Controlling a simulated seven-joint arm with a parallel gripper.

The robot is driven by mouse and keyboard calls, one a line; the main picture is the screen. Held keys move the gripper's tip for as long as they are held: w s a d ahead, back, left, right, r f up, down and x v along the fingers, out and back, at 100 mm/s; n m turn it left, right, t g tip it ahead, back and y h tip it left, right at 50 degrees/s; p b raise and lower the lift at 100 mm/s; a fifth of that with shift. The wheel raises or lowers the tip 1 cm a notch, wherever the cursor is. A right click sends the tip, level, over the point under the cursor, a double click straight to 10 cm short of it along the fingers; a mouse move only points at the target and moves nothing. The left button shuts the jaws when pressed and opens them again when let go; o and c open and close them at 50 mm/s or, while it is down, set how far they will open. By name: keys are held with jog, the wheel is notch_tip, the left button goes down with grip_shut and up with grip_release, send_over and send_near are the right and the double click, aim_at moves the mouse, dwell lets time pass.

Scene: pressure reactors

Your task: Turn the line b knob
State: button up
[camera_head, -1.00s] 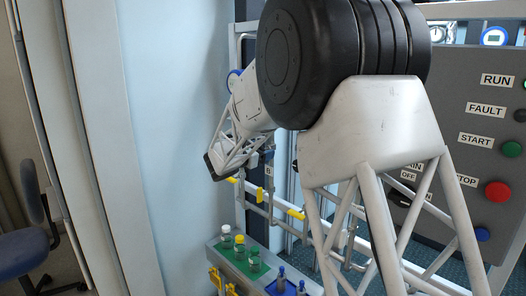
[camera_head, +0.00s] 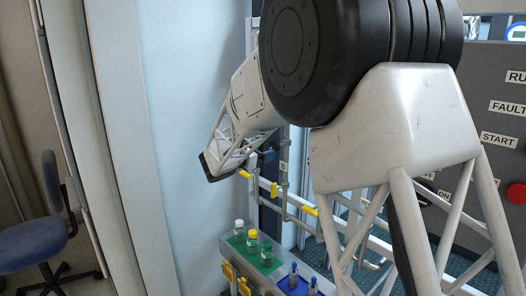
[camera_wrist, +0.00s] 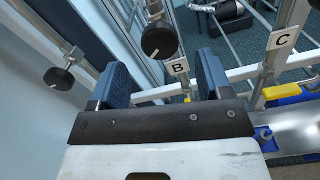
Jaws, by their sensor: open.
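The line B knob (camera_wrist: 159,40) is round and black, on a metal pipe in the upper middle of the wrist view. The white "B" label (camera_wrist: 178,67) is just below and to its right; it also shows in the head view (camera_head: 283,168). My gripper (camera_wrist: 162,75) has two blue fingers spread apart. The knob appears between them in the picture, slightly beyond the tips. The fingers look empty, and I cannot tell whether they touch the knob. In the head view my arm hides most of the knob area.
Another black knob (camera_wrist: 60,78) is at the left in the wrist view. A "C" label (camera_wrist: 283,40) and a yellow handle (camera_wrist: 283,92) are at the right. Bottles (camera_head: 252,242) stand on a green mat below. A control panel (camera_head: 498,170) is right.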

aim_at(273, 146)
jog(key=shift+s+a+n, duration=0.3)
jog(key=shift+n, duration=0.6)
jog(key=shift+s+a+n, duration=0.3)
jog(key=shift+n, duration=0.6)
jog(key=shift+w, duration=0.1)
jog(key=shift+x, duration=3.85)
jog(key=c, duration=0.9)
